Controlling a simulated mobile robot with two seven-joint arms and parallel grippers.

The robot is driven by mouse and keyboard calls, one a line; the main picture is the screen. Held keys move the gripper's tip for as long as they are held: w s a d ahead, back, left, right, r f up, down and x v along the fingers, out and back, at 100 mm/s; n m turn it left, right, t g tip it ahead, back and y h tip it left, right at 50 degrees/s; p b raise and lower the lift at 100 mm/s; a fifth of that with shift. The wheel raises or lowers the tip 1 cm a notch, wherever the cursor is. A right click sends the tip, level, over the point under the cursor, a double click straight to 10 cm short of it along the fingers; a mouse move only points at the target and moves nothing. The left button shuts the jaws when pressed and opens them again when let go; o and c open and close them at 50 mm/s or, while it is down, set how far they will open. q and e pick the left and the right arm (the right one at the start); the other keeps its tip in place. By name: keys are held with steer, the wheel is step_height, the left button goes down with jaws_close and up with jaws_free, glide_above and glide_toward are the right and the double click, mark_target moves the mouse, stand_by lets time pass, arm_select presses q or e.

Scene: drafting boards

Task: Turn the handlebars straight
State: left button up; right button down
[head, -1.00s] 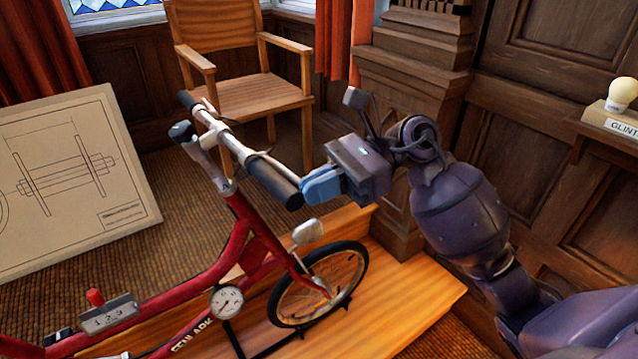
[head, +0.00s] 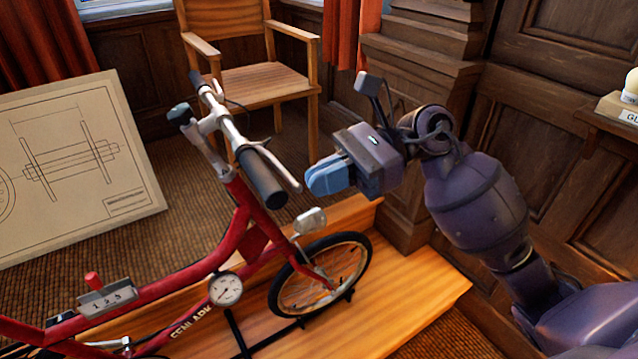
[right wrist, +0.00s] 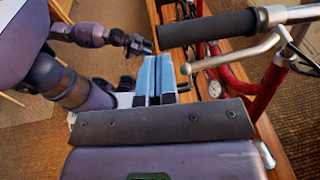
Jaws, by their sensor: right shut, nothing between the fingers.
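The red bicycle's handlebars (head: 232,133) run from the upper left to the lower right, above the red frame (head: 180,281) and front wheel (head: 285,292). Whether they are square to the frame is hard to tell. The near end has a black grip (head: 262,178) and silver brake lever (head: 281,168); the grip also shows in the right wrist view (right wrist: 208,27). My right gripper (head: 310,182) is shut and empty, just right of the grip and apart from it. My left gripper (right wrist: 140,44) shows small in the right wrist view; its jaws are unclear.
The bicycle stands on a wooden platform (head: 405,310). A wooden armchair (head: 250,86) stands behind the handlebars. A drawing board (head: 75,165) leans at the left. A panelled wall and post are close behind my right arm.

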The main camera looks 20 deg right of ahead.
steer(key=d+r+b, duration=0.1)
steer(key=d+r, duration=0.1)
steer(key=d, duration=0.9)
steer(key=shift+s, duration=0.25)
